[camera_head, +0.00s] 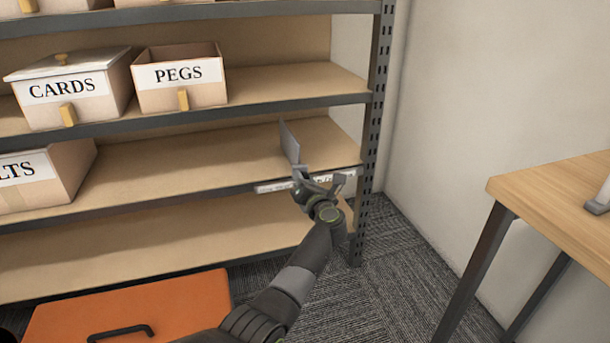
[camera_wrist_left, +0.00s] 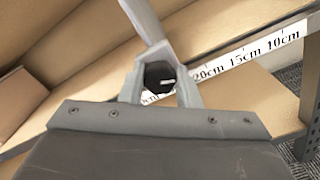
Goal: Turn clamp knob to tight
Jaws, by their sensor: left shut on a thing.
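The clamp knob (camera_wrist_left: 157,73) is black with a short white mark, seen between my fingers in the left wrist view. The mark lies nearly level, towards the right. My left gripper (camera_head: 318,183) is shut on the knob at the shelf's front edge and hides it in the head view. A thin grey upright plate (camera_head: 289,142) stands just left of the gripper; a grey strip (camera_wrist_left: 143,20) rises behind the knob in the left wrist view. My right gripper is out of view.
A white centimetre scale (camera_wrist_left: 246,54) runs along the shelf edge. Boxes marked CARDS (camera_head: 72,90) and PEGS (camera_head: 181,78) stand on the shelf above. An orange chest (camera_head: 190,300) lies below left. A wooden table (camera_head: 555,190) stands at right, with carpet between.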

